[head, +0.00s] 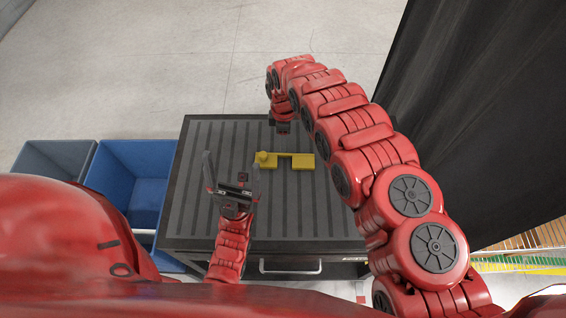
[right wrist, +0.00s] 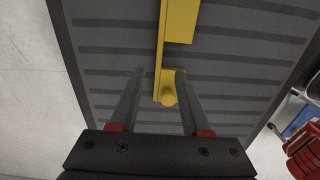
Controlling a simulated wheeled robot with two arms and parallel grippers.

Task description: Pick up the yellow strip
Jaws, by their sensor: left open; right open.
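The yellow strip (head: 285,161) lies on the dark ribbed tabletop (head: 210,140). It has a round knob at its left end and a wider block at its right end. In the right wrist view, the strip (right wrist: 178,25) runs up from the knob, which shows between the fingers. My right gripper (right wrist: 160,73) is open and empty, its two fingers either side of the knob end in the picture; the height gap cannot be told. In the head view, my right gripper (head: 283,128) is just beyond the strip, its fingers unclear. My left gripper (head: 232,160) is open and empty, left of the strip.
A blue bin (head: 132,180) and a grey bin (head: 55,158) stand left of the table. A black curtain-like panel (head: 480,120) rises at the right. A drawer handle (head: 290,271) is on the table's near side. The tabletop around the strip is clear.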

